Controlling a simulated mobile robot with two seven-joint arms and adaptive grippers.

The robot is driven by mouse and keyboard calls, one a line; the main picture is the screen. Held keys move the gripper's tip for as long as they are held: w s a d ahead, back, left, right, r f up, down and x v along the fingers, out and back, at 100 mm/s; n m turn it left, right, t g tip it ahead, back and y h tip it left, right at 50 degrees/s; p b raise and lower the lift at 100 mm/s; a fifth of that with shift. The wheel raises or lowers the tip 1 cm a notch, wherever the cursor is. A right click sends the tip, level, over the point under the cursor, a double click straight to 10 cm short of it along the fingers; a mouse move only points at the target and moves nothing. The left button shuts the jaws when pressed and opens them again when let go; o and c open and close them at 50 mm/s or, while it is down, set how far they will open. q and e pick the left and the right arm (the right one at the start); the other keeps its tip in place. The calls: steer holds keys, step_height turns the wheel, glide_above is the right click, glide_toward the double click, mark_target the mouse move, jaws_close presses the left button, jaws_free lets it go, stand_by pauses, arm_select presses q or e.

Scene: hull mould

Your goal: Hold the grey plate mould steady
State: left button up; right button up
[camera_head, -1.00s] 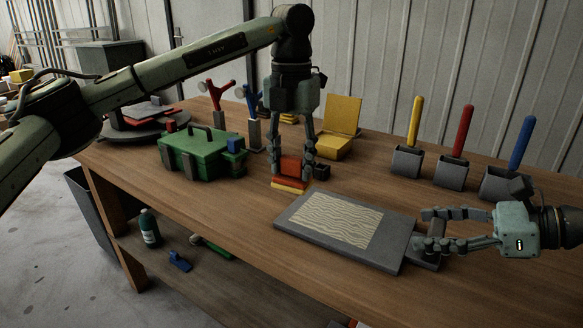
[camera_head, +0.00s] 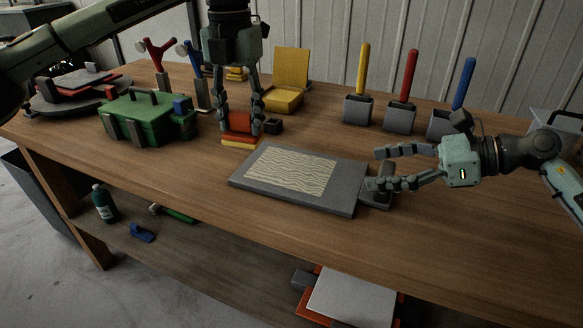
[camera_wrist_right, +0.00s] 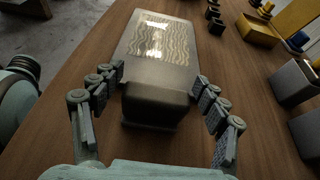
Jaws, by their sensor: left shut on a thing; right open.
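The grey plate mould (camera_head: 344,187) lies flat on the workbench, with a pale wavy-patterned panel (camera_head: 291,169) on top. It also shows in the right wrist view (camera_wrist_right: 155,72), its dark end block (camera_wrist_right: 155,101) nearest me. My right gripper (camera_head: 381,169) is open at this right end. In the right wrist view its fingers stand on either side of the end block, with a visible gap on at least the left side. My left gripper (camera_head: 240,124) points down, shut on a red block (camera_head: 238,120) that stands on a red and yellow base, left of the mould.
A green toolbox (camera_head: 145,118) stands at left. A yellow box (camera_head: 284,98) is behind the left gripper. Grey holders (camera_head: 401,117) with yellow, red and blue handles stand at the back right. The bench front (camera_head: 300,225) is clear. A lower shelf holds several items.

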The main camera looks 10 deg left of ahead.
steer(key=shift+r, duration=0.35)
steer(key=o, duration=0.6)
steer(key=shift+c, duration=0.2)
steer(key=shift+o, duration=0.2)
steer(key=v, duration=0.8)
